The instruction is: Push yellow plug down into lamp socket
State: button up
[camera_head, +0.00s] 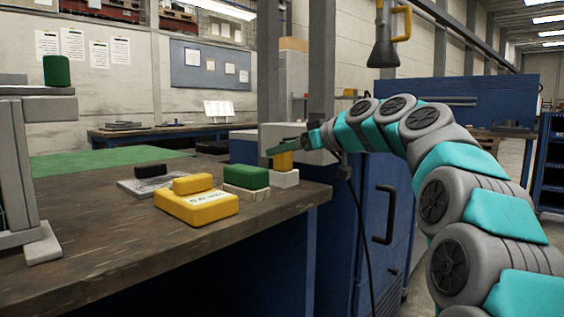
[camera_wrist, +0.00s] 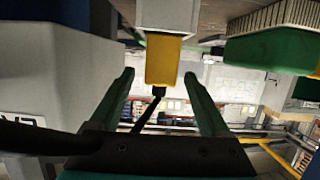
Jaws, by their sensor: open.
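The yellow plug (camera_head: 283,161) stands upright on a small white block, the lamp socket (camera_head: 285,179), near the right edge of the bench. In the wrist view the yellow plug (camera_wrist: 162,60) appears below the white socket (camera_wrist: 168,14), with a dark tip at its lower end. My gripper (camera_head: 286,148) is at the top of the plug. In the wrist view its two green fingers (camera_wrist: 159,76) are open, one on each side of the plug, with gaps showing. How deep the plug sits in the socket I cannot tell.
A green block on a pale base (camera_head: 246,178) stands just left of the socket. A yellow box with a smaller yellow block (camera_head: 196,206) and a black block on a grey plate (camera_head: 151,171) lie further left. A grey-white housing (camera_head: 298,140) is behind the plug. The bench front is clear.

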jog(key=x, duration=0.4)
jog(key=shift+w+a+f, duration=0.15)
jog(key=shift+f, duration=0.25)
jog(key=shift+c, duration=0.2)
grip_shut()
